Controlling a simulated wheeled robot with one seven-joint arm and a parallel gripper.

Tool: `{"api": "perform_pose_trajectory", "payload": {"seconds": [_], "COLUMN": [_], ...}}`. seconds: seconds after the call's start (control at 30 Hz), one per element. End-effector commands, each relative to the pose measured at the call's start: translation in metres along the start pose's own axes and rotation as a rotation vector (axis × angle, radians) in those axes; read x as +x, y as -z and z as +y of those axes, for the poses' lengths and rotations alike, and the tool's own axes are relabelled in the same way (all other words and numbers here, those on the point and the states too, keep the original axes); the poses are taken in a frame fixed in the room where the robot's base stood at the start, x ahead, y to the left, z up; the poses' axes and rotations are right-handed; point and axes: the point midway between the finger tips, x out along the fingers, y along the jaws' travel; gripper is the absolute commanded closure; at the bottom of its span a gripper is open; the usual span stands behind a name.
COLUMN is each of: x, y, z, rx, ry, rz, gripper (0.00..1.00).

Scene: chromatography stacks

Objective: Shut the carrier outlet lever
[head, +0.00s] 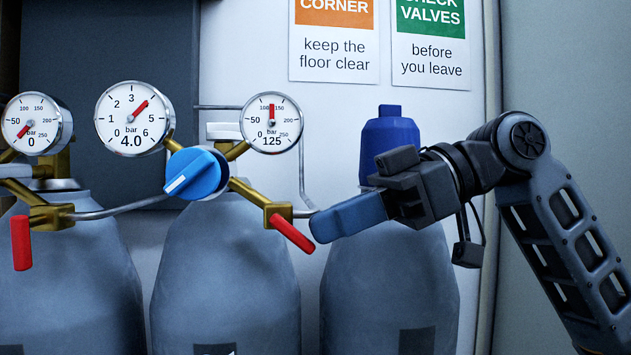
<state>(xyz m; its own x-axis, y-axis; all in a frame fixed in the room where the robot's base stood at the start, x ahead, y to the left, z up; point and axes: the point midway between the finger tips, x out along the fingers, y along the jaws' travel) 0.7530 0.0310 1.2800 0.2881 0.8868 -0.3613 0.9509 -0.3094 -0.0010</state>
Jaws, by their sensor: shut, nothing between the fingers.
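A red lever (292,234) sits on the brass outlet valve (277,214) of the middle cylinder. It slants down to the right, partway between straight down and in line with the outlet pipe. No label in view names it as the carrier lever. My gripper (318,230) is shut and empty, its blue fingers pointing left. The fingertips are just right of the lever, above its lower end. I cannot tell whether they touch it. The fingers hide part of the pipe behind them.
Another red lever (21,243) hangs straight down at the left. A blue knob (196,173) and gauges reading 4.0 (132,118) and 125 bar (271,122) are left of my gripper. A blue-capped cylinder (390,290) stands behind my gripper. Signs hang on the wall.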

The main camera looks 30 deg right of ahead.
Motion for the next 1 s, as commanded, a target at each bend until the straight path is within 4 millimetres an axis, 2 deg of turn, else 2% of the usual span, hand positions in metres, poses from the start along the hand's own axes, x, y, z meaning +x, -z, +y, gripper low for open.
{"api": "perform_pose_trajectory", "payload": {"seconds": [1.0], "x": [0.007], "y": [-0.013], "z": [0.000], "rx": [0.000], "ry": [0.001], "rz": [0.212], "gripper": [1.00]}}
